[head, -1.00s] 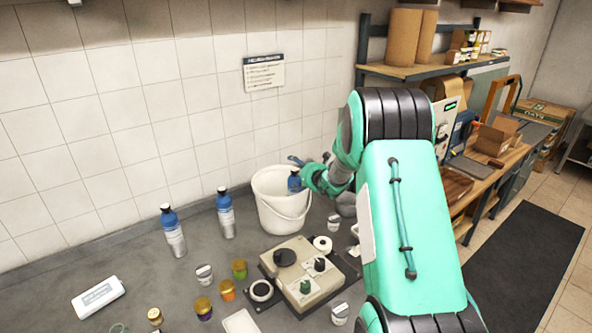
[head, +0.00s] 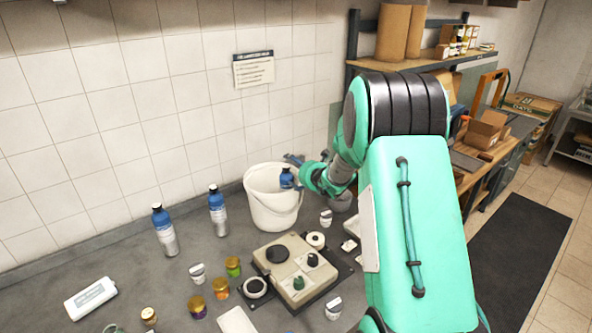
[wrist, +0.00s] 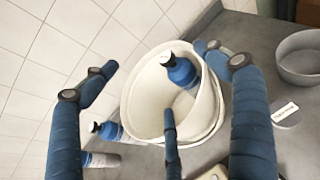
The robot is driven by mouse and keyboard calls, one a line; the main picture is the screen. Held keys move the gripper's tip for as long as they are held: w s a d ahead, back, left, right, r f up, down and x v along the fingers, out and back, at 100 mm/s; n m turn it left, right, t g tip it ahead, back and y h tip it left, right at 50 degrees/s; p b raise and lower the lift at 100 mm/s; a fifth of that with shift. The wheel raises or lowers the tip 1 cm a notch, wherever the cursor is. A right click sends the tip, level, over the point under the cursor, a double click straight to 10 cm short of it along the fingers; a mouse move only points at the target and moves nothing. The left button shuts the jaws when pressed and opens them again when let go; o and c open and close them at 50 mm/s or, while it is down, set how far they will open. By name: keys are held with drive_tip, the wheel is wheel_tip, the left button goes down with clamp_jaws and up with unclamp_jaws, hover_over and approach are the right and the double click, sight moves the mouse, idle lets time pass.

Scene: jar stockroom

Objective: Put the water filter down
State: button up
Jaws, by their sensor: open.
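No item is clearly marked as the water filter. A blue-topped bottle (head: 286,178) stands inside the white bucket (head: 272,210), its top near the rim. In the wrist view the bottle (wrist: 182,72) leans inside the bucket (wrist: 146,100), and its lower part is partly hidden. My gripper (head: 300,172) is at the bucket's right rim beside that bottle. In the wrist view my gripper (wrist: 155,80) has its blue fingers spread wide, with nothing held between them. The middle finger overlaps the bucket's front in that view.
Two more blue-topped bottles (head: 164,232) (head: 218,212) stand left of the bucket. A beige device (head: 290,268) and several small jars (head: 233,267) are in front. A white box (head: 91,298) lies front left. A grey bowl (wrist: 300,58) is right of the bucket. The tiled wall is behind.

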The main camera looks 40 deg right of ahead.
idle(0.3)
drive_tip(key=s+a+r+n+y, duration=0.25)
drive_tip(key=a+r+n, duration=0.25)
drive_tip(key=a, duration=0.5)
drive_tip(key=s+a+r+n+g+y, duration=0.1)
drive_tip(key=a+r+n+y, duration=0.3)
drive_tip(key=a, duration=0.6)
drive_tip(key=s+a+r+n+y, duration=0.1)
drive_tip(key=s+a+r+n, duration=0.1)
drive_tip(key=a+r+n, duration=0.6)
drive_tip(key=s+a+n+g+y, duration=0.2)
drive_tip(key=s+a+n+g, duration=0.35)
drive_tip(key=s+a, duration=0.9)
drive_tip(key=s+a+n+h, duration=0.2)
drive_tip(key=s+a+n, duration=0.3)
drive_tip(key=s+n, duration=0.4)
drive_tip(key=s+d+f+n+h, duration=0.1)
drive_tip(key=s+d+n+h, duration=0.1)
drive_tip(key=s, duration=0.6)
drive_tip(key=s+d+f+n+g+h, duration=0.1)
drive_tip(key=s+d+n+h, duration=0.1)
drive_tip(key=s+n, duration=0.3)
drive_tip(key=s+d, duration=0.1)
drive_tip(key=s, duration=0.2)
drive_tip(key=shift+s+f, duration=0.2)
drive_tip(key=shift+f, duration=0.2)
drive_tip(key=shift+d+f+g+h, duration=0.1)
drive_tip(key=shift+g+h, duration=0.15)
